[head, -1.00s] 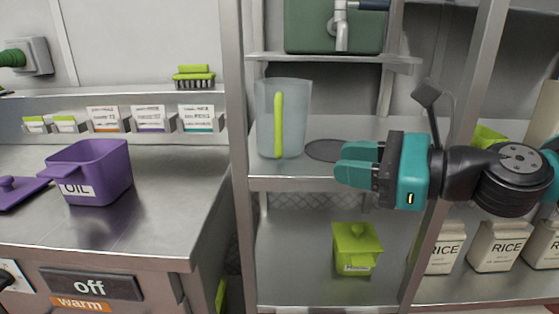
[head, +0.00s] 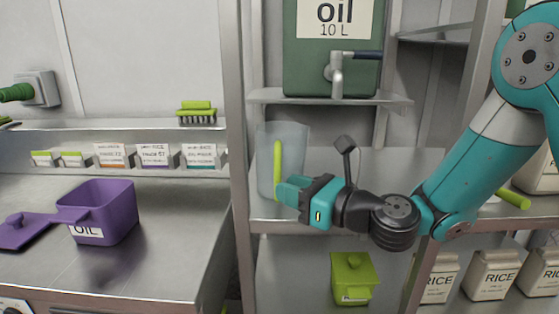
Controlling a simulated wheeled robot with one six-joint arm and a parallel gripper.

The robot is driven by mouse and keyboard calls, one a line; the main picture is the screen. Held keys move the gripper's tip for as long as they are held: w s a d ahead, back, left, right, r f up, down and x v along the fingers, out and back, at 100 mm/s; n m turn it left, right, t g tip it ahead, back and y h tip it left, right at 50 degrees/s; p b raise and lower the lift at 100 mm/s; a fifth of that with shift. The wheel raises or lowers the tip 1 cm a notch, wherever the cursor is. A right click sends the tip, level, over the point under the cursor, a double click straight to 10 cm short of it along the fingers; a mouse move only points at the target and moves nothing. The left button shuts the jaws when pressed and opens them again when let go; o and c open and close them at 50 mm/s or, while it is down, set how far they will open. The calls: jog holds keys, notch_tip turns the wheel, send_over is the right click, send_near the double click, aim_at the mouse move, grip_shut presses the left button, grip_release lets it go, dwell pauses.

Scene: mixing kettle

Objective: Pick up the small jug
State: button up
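A clear, pale jug (head: 290,148) with a lime-green handle (head: 277,165) stands upright on the middle metal shelf, at its left end. It is the only jug that I can make out whole, and I cannot judge from its size whether it is the small one. My gripper (head: 284,190) is in front of the jug, with its teal fingertips over the lower part of the handle. The fingers hide that part, so I cannot tell whether they touch it, go around it or are shut.
A green oil container (head: 335,65) with a tap stands on the shelf above. A lime lidded box (head: 353,275) and several rice bags (head: 493,272) are below. A lime handle (head: 513,199) shows at right. A purple oil pot (head: 105,210) stands on the left counter.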

jog(key=p+x, duration=0.1)
jog(key=x, duration=0.3)
jog(key=shift+w+a+r+p, duration=0.15)
jog(key=shift+p, duration=0.15)
jog(key=shift+w+a, duration=0.35)
grip_shut()
